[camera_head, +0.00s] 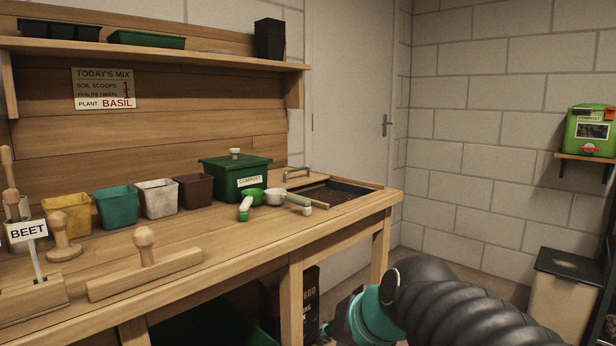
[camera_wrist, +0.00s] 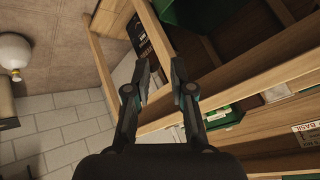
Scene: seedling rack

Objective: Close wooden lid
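How far the lid covers the recess is hard to tell. My gripper (camera_wrist: 161,70) is open and empty in the wrist view, its fingers apart. In the head view my arm is low in front of the bench's right end, well away from the lid. The lid is not clearly visible in the wrist view.
A green compost box (camera_head: 225,178) and two scoops (camera_head: 275,197) are left of the recess. Several coloured pots, including a yellow one (camera_head: 68,215), and wooden tampers (camera_head: 145,260) fill the left. A shelf (camera_head: 150,52) hangs above. Floor right of the bench has a bin (camera_head: 562,290).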

